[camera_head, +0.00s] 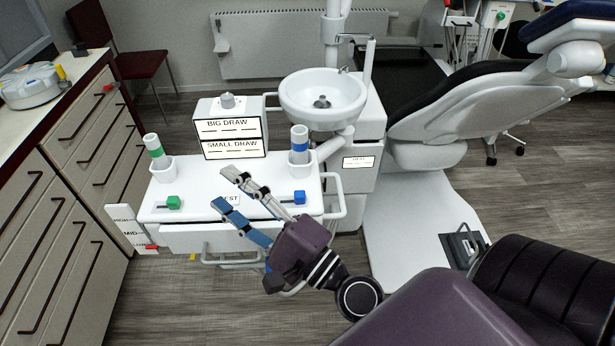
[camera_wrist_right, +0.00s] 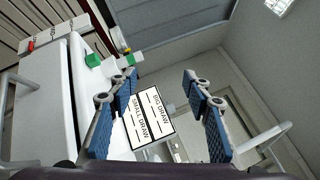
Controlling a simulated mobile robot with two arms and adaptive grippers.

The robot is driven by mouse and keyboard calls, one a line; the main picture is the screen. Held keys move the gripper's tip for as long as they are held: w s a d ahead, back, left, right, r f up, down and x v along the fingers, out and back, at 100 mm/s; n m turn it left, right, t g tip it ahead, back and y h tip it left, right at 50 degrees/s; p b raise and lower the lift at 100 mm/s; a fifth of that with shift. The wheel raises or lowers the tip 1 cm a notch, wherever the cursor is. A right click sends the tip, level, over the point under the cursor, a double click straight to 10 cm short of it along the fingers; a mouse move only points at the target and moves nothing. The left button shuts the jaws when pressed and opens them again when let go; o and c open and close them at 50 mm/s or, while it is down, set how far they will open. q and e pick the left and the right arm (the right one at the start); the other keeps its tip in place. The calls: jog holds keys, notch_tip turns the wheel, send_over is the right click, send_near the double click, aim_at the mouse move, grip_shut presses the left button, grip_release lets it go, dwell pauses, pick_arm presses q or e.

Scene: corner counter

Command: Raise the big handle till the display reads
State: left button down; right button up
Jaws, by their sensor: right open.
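The display box (camera_head: 230,130) stands at the back of the white cart. Its panels read BIG DRAW and SMALL DRAW, with only dashes under each; it also shows in the right wrist view (camera_wrist_right: 148,118). A red handle (camera_head: 151,248) sits at the LOW end of a scale plate (camera_head: 124,222) marked HIGH, MID and LOW, on the cart's left side. The red handle shows at upper left in the wrist view (camera_wrist_right: 31,46). I cannot tell whether it is the big handle. My right gripper (camera_head: 226,188) is open and empty over the cart top. My left gripper is not in view.
The cart top (camera_head: 235,185) carries a green knob (camera_head: 173,202), a blue knob (camera_head: 299,197), a green-banded cylinder (camera_head: 155,148) and a blue-banded cylinder (camera_head: 299,145). A basin (camera_head: 322,92) stands behind, a dental chair (camera_head: 480,100) right, a drawer cabinet (camera_head: 65,165) left.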

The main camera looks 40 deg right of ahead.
jog(key=d+r+m+t+h, duration=0.1)
jog(key=d+m+h, duration=0.65)
jog(key=m, duration=0.35)
jog(key=m+g+h, duration=0.3)
jog(key=m+h, duration=0.2)
jog(key=m, duration=0.5)
send_near(302, 155)
jog(key=x, duration=0.3)
jog(key=shift+w+a+r, duration=0.15)
jog(key=shift+w+r, duration=0.15)
jog(key=shift+w, duration=0.15)
jog(key=shift+w+f+m+g+h, duration=0.1)
jog(key=shift+f+m+g+h, duration=0.05)
jog(key=shift+m+g+h, duration=0.15)
jog(key=p+x, duration=0.1)
jog(key=x, duration=0.6)
jog(key=shift+w+d+f+p, duration=0.1)
jog(key=shift+w+d+p, duration=0.15)
jog(key=shift+p, duration=0.1)
pick_arm(q)
jog(key=shift+s+a+r, duration=0.15)
jog(key=shift+a+r, duration=0.55)
jog(key=shift+r, duration=0.15)
pick_arm(e)
grip_shut()
pick_arm(q)
jog(key=shift+r, duration=0.1)
